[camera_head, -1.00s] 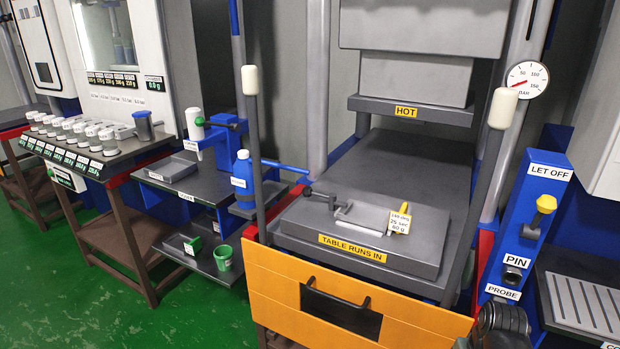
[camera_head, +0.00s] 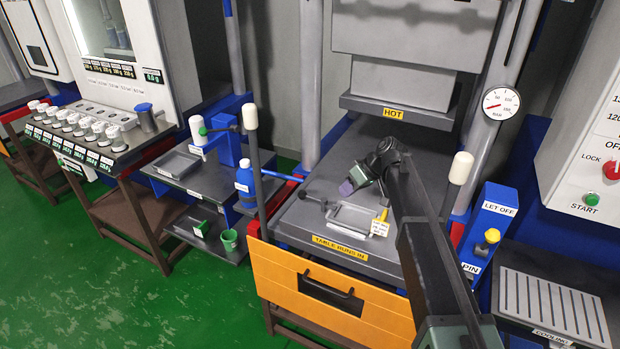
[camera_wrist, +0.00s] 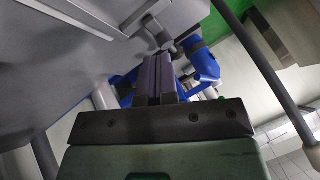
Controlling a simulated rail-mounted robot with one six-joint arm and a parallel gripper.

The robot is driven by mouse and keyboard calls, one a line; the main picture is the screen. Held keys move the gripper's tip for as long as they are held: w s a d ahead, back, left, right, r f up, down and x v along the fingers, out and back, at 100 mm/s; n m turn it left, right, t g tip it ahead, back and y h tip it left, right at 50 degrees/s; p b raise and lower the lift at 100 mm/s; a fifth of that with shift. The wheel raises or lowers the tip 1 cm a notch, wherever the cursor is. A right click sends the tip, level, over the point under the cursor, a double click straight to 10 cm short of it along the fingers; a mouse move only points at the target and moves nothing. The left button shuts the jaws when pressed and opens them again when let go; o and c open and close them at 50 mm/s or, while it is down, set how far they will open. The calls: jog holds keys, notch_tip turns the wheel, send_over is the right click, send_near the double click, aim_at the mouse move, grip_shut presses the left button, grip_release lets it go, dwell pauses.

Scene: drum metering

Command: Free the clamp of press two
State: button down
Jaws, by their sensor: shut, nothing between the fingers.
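Press two's table (camera_head: 300,225) carries a shallow grey frame (camera_head: 338,224) with a dark, levered clamp (camera_head: 312,201) at its left end. A yellow piece (camera_head: 383,215) with a white label stands at the frame's right. My gripper (camera_head: 346,188) is over the table, just above and right of the clamp, apart from it as far as I can tell. In the wrist view its purple-grey fingers (camera_wrist: 160,74) are together and empty. A grey rod-like part (camera_wrist: 160,36), perhaps the clamp, lies beyond the fingertips there.
Two upright posts with white knobs (camera_head: 250,116) (camera_head: 461,168) flank the table front. A blue rod (camera_head: 274,174) reaches in from the left near a blue bottle (camera_head: 244,178). The hot upper platen (camera_head: 415,112) hangs behind. An orange guard (camera_head: 290,280) fronts the table.

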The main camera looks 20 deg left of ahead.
aim_at(317, 199)
jog(key=w+a+r+m, duration=0.1)
jog(key=w+a, duration=0.1)
jog(key=w, duration=0.4)
jog(key=shift+w+r, duration=0.3)
jog(key=shift+a, duration=0.1)
jog(key=b+x, duration=0.7)
jog(key=x, duration=0.3)
jog(key=shift+w+f+b, duration=0.15)
jog(key=shift+f+b, duration=0.1)
jog(key=shift+b, duration=0.15)
jog(key=s+a, duration=0.1)
jog(key=s+a+r+p, duration=0.1)
jog(key=shift+s+a+r, duration=0.15)
jog(key=shift+s+r, duration=0.15)
jog(key=shift+s, duration=0.1)
jog(key=shift+s+a+f, duration=0.1)
jog(key=shift+s+a, duration=0.05)
jog(key=shift+a, duration=0.1)
